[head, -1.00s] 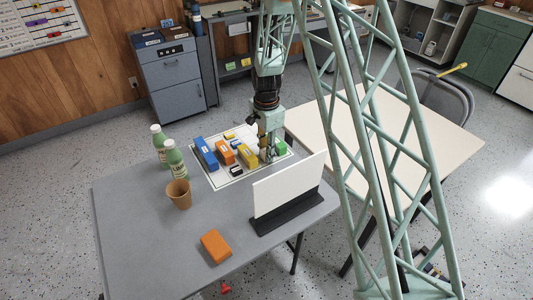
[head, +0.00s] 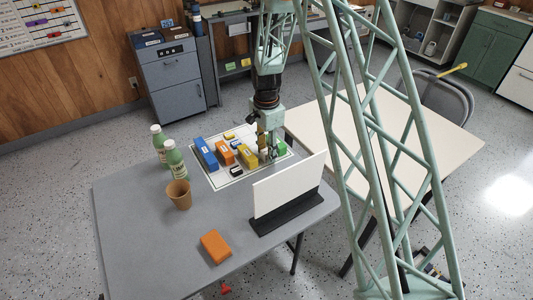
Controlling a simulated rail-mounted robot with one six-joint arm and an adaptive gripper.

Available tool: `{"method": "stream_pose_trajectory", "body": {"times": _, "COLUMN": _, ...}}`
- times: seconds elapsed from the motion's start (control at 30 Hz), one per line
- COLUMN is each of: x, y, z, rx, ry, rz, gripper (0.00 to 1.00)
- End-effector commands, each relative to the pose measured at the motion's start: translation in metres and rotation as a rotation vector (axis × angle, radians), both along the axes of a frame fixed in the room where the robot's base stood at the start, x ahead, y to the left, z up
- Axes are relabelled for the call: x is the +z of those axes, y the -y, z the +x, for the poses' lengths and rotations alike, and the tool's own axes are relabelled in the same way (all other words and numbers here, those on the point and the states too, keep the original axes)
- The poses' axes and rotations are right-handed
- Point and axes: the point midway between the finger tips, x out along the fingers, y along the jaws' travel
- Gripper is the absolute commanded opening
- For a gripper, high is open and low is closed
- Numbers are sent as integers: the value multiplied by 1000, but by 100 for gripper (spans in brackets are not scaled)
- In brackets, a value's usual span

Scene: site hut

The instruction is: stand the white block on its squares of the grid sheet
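The grid sheet (head: 217,182) lies at the far side of the grey table. A blue block (head: 205,153), an orange block (head: 225,153), a yellow block (head: 247,155), a green block (head: 282,147) and small dark and yellow blocks are on it. My gripper (head: 268,154) points down over the right part of the sheet, between the yellow and green blocks. Its fingertips are low, close to the sheet. I cannot make out a white block; the gripper or the panel may hide it. Whether the fingers hold anything is too small to tell.
A white panel (head: 288,186) in a black foot (head: 287,212) stands in front of the sheet's right side. Two green bottles (head: 176,160) and a brown cup (head: 179,194) stand left. An orange brick (head: 215,247) lies near the front edge. The table's left front is clear.

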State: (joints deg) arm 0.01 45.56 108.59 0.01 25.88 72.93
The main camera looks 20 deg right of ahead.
Motion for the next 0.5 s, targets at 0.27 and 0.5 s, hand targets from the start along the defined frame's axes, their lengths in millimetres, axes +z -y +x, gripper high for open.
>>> {"method": "stream_pose_trajectory", "body": {"times": 0.27, "x": 33, "y": 0, "z": 1, "rx": 0, "ry": 2, "rz": 0, "gripper": 36}}
{"method": "stream_pose_trajectory", "body": {"times": 0.5, "x": 69, "y": 0, "z": 1, "rx": 0, "ry": 3, "rz": 0, "gripper": 36}}
